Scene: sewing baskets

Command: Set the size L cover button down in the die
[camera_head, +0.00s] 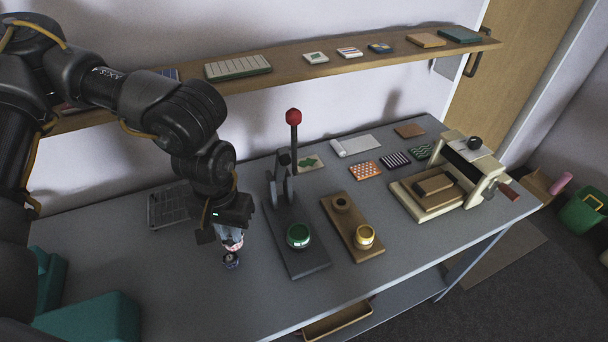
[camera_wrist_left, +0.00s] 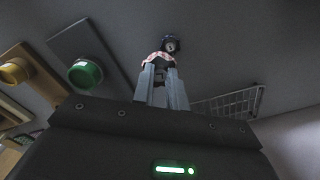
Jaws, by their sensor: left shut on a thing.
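My left gripper (camera_head: 231,236) is shut on a small piece with a red-and-white pattern, which I take to be the cover button (camera_wrist_left: 158,57). It is held above the table, left of the lever press. A small dark round item (camera_head: 231,260) shows just below it, also in the wrist view (camera_wrist_left: 170,43); I cannot tell whether it touches the held piece. A green ring-shaped die (camera_head: 299,236) sits on the base of the lever press (camera_head: 302,262). A gold ring-shaped die (camera_head: 364,236) sits on a wooden board (camera_head: 352,219). No size marks are readable. My right gripper is out of view.
The press has an upright lever with a red knob (camera_head: 293,116). A wire rack (camera_head: 170,207) lies behind my gripper. Patterned fabric squares (camera_head: 365,171) and a cream machine (camera_head: 466,170) stand to the right. A wooden shelf (camera_head: 290,67) runs above. The front table is clear.

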